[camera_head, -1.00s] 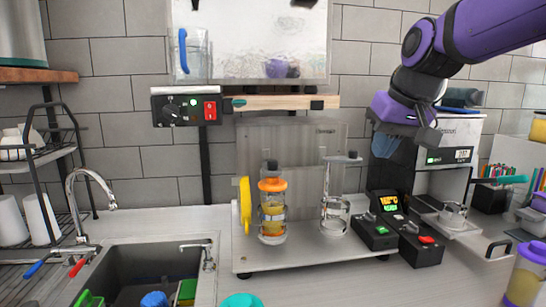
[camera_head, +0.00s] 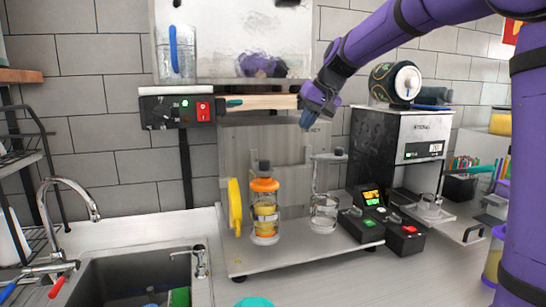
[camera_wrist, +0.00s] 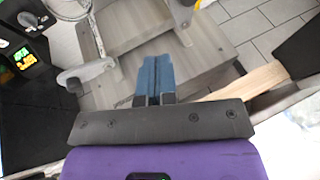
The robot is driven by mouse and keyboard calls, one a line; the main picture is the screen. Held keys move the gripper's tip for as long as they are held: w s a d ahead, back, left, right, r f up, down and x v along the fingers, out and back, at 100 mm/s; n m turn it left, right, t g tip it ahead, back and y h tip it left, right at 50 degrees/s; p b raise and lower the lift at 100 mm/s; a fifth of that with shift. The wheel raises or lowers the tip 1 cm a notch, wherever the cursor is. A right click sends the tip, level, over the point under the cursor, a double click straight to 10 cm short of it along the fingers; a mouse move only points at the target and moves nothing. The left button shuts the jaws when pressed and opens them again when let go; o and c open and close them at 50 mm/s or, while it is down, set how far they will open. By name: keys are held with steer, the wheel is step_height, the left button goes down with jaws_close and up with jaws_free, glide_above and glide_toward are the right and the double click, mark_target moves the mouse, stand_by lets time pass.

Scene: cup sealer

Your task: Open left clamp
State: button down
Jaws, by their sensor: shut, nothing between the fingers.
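The left clamp (camera_head: 264,168) has a dark knob and sits closed down over an orange-lidded cup (camera_head: 265,216) of yellow-orange drink on the sealer. The right clamp (camera_head: 328,157) is a clear cylinder frame with a grey top arm and holds no drink that I can see. My gripper (camera_head: 305,120) is shut and empty, pointing down above and between the two clamps, nearer the right one, and touches neither. In the wrist view my blue fingertips (camera_wrist: 155,78) are together over the grey sealer board, with a grey clamp arm (camera_wrist: 85,72) to their left.
A wooden bar (camera_head: 262,102) runs from the switch box (camera_head: 177,109) to beside my gripper. A yellow handle (camera_head: 235,207) stands left of the cup. A control box (camera_head: 366,218) is at the right, with a sink (camera_head: 130,280) at the front left.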

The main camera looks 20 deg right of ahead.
glide_toward(270, 168)
step_height(270, 168, down, 3)
steer(key=w+d, duration=0.1)
steer(key=d, duration=0.1)
steer(key=a, duration=0.1)
steer(key=a+f, duration=0.1)
steer(key=a, duration=0.1)
steer(key=shift+w+a+f, duration=0.2)
steer(key=shift+w+a, duration=0.05)
steer(key=shift+w, duration=0.1)
steer(key=shift+a+f, duration=0.1)
steer(key=shift+a, duration=0.1)
steer(key=shift+a, duration=0.15)
